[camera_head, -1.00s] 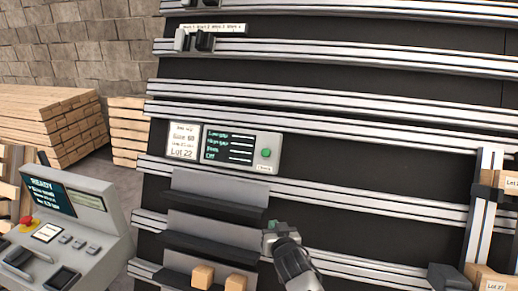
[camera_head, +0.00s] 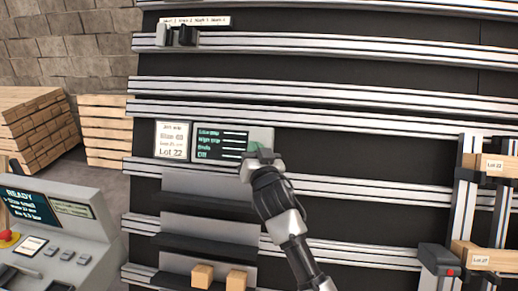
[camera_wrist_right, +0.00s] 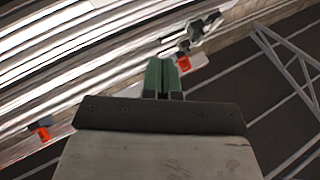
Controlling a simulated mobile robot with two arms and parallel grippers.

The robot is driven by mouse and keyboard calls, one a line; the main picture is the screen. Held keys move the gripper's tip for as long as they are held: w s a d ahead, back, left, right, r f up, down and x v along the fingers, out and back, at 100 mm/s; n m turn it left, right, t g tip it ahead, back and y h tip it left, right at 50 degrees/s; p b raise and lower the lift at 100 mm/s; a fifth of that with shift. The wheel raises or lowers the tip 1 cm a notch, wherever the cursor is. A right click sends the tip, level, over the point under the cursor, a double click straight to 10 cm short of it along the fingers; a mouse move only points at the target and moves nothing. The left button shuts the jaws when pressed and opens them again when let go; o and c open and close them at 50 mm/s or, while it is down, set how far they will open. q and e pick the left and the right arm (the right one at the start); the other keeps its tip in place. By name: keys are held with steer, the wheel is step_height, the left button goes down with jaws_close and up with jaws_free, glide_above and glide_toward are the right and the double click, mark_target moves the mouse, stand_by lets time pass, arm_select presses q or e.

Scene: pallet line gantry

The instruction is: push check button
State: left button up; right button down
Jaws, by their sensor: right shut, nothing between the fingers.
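The check panel (camera_head: 233,135) is a grey box with a dark screen of green text, mounted on the rack between rails. A green patch at its right side lies where the green check button was seen earlier; I cannot tell button from green fingertip there. The button's label is hidden behind my right gripper (camera_head: 256,154), which is over the panel's lower right part. Whether it touches the button cannot be told. In the right wrist view its green fingers (camera_wrist_right: 162,78) are together with nothing between them. My left gripper is not in view.
A white lot card (camera_head: 172,140) is left of the panel. Grey shelves (camera_head: 208,196) with small wooden blocks (camera_head: 202,275) are below. A control console (camera_head: 60,235) stands at the lower left.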

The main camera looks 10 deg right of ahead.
steer(key=shift+w, duration=0.1)
steer(key=w+d+f+b, duration=0.3)
steer(key=w+f+b, duration=0.1)
steer(key=w, duration=0.3)
steer(key=shift+b, duration=0.85)
steer(key=shift+f, duration=0.1)
steer(key=shift+w+f, duration=0.1)
steer(key=shift+w, duration=0.05)
stand_by(1.2)
steer(key=shift+w+d+f, duration=0.1)
steer(key=shift+w, duration=0.15)
